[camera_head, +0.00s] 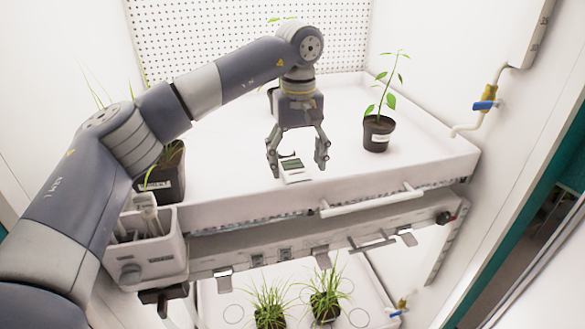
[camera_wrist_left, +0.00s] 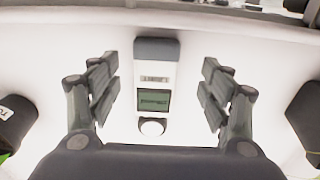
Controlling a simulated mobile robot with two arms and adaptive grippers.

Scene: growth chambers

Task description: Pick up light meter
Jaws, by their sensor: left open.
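The light meter (camera_head: 293,170) is a small white device with a dark green screen. It lies on the white tray shelf (camera_head: 235,190), near the front edge. In the left wrist view the light meter (camera_wrist_left: 154,90) shows a grey top end, a label, the screen and a round white sensor. My left gripper (camera_head: 297,172) is open above the light meter, with one finger on each side. In the left wrist view the fingers (camera_wrist_left: 158,95) stand apart from the meter with a gap on both sides. My right gripper is not in view.
A potted seedling (camera_head: 378,132) stands right of my gripper, and a dark pot (camera_head: 165,175) stands at the left. A white caddy (camera_head: 150,245) hangs at the shelf's front left. A white handle (camera_head: 370,201) runs along the front edge. Grassy pots (camera_head: 325,305) stand below.

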